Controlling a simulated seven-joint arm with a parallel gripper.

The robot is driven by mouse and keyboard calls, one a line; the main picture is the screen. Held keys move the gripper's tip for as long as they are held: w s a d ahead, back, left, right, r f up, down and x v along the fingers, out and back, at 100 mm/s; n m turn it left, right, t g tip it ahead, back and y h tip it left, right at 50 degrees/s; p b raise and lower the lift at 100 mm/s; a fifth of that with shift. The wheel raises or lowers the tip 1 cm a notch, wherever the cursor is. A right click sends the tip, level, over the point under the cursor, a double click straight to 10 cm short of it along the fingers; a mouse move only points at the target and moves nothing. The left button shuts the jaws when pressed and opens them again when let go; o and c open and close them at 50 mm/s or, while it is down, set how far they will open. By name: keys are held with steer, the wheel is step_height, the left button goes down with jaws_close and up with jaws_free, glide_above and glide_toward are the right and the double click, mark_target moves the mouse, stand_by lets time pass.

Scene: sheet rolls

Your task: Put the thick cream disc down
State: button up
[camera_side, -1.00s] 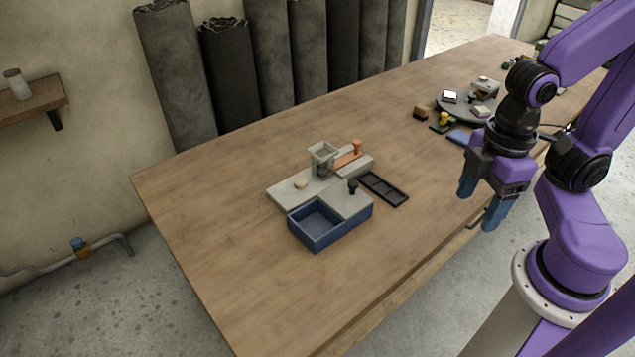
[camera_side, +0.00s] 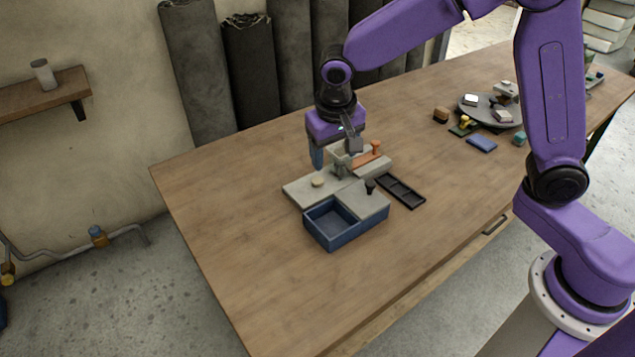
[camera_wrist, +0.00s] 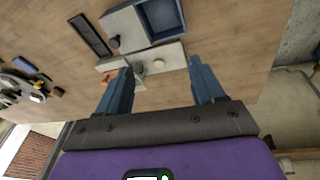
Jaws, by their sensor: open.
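The thick cream disc (camera_side: 317,181) lies on the left part of a pale grey slab (camera_side: 297,190). In the wrist view the disc (camera_wrist: 159,63) shows between the lines of the two fingers. My gripper (camera_side: 329,163) is open and empty, pointing down above the back of the slab, close to the grey hopper (camera_side: 340,170). In the wrist view the gripper (camera_wrist: 160,66) shows its two blue fingers wide apart. The disc is apart from both fingers. One fingertip is partly hidden in the side view.
An open blue box (camera_side: 333,232) stands in front of the slab, with a dark knob (camera_side: 370,187) beside it. A black divided tray (camera_side: 401,191) and an orange handle (camera_side: 376,147) are to the right. A round grey turntable (camera_side: 478,110) is farther right. The table's left front is clear.

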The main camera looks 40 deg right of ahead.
steer(key=w+f+m+h, duration=0.1)
steer(key=w+f+m, duration=0.2)
steer(key=w+m, duration=0.35)
steer(key=m+h, duration=0.1)
steer(key=m, duration=0.2)
glide_toward(317, 180)
steer(key=x, duration=0.2)
steer(key=shift+w+d+f, duration=0.15)
steer(key=shift+d+f, duration=0.05)
steer(key=shift+x, duration=2.75)
steer(key=shift+c, duration=0.3)
steer(key=shift+a, duration=0.1)
steer(key=c, duration=1.1)
steer(key=shift+c, duration=0.2)
